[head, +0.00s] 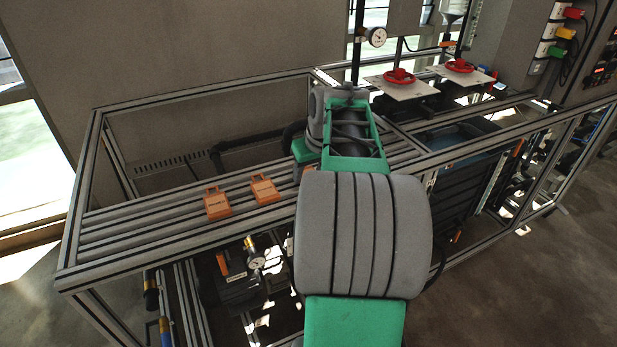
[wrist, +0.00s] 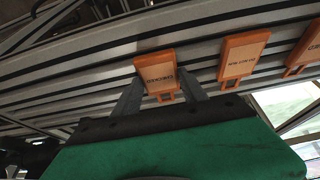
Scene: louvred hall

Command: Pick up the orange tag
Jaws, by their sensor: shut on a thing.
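Three orange tags with dark lettering are in the wrist view. My gripper (wrist: 161,84) is shut on the leftmost orange tag (wrist: 156,72), with one grey finger at each side of it. This tag is at the slatted rails; I cannot tell whether it touches them. A second orange tag (wrist: 242,55) and a third orange tag (wrist: 306,48), cut by the picture edge, lie apart to the right. In the head view, two orange tags, one nearer (head: 216,203) and one farther (head: 264,189), lie on the rails left of my arm. My arm hides most of the gripped tag there.
The slatted metal bench (head: 150,228) has bare rails left of the tags. Its raised frame bar (head: 200,92) runs behind. Two red valve wheels (head: 399,76) (head: 459,65) on white plates and a gauge (head: 377,37) stand at the back right. A second gauge (head: 257,262) is below the rails.

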